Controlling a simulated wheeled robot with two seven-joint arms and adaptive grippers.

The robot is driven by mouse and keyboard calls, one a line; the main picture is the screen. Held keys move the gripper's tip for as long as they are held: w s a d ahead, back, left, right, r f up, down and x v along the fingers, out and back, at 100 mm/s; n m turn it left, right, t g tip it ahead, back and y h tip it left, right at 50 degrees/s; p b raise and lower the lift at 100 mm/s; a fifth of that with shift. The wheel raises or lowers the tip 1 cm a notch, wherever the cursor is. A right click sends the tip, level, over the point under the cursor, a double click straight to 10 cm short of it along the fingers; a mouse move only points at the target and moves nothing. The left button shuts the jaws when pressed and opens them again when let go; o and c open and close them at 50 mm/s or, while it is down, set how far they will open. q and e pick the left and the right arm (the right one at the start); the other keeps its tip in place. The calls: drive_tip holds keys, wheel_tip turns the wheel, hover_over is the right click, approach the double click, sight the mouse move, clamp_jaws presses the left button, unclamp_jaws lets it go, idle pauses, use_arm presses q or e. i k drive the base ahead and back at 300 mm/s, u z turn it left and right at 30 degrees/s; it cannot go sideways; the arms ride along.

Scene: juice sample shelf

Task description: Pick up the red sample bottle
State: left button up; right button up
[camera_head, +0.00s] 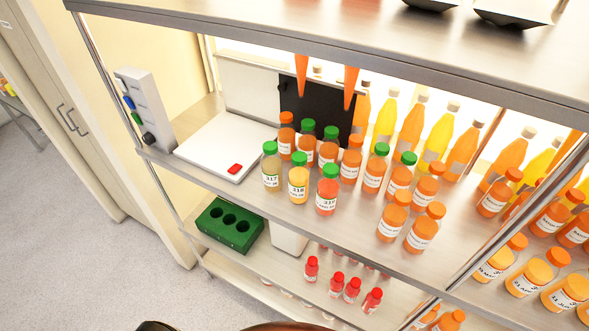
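A bottle with red contents, a green cap and a white label (327,195) stands upright at the front of the middle shelf. Beside it on the left stand a yellow bottle (298,184) and a pale yellow-green bottle (271,172), both green-capped. Several small red bottles with red caps stand on the lower shelf, one of them at the left end of the group (311,269); others there are partly hidden by the middle shelf. Neither of my grippers can be made out in the head view.
A green block with round holes (230,226) sits on the lower shelf at left. A white board with a red patch (233,168) lies on the middle shelf (190,160). Orange-capped bottles (392,217) crowd the right. A metal post (515,225) stands at right; the upper shelf (330,48) overhangs.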

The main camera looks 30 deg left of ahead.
sight(352, 290)
drive_tip(key=z, duration=0.1)
drive_tip(key=k, duration=1.35)
drive_tip(key=u, duration=1)
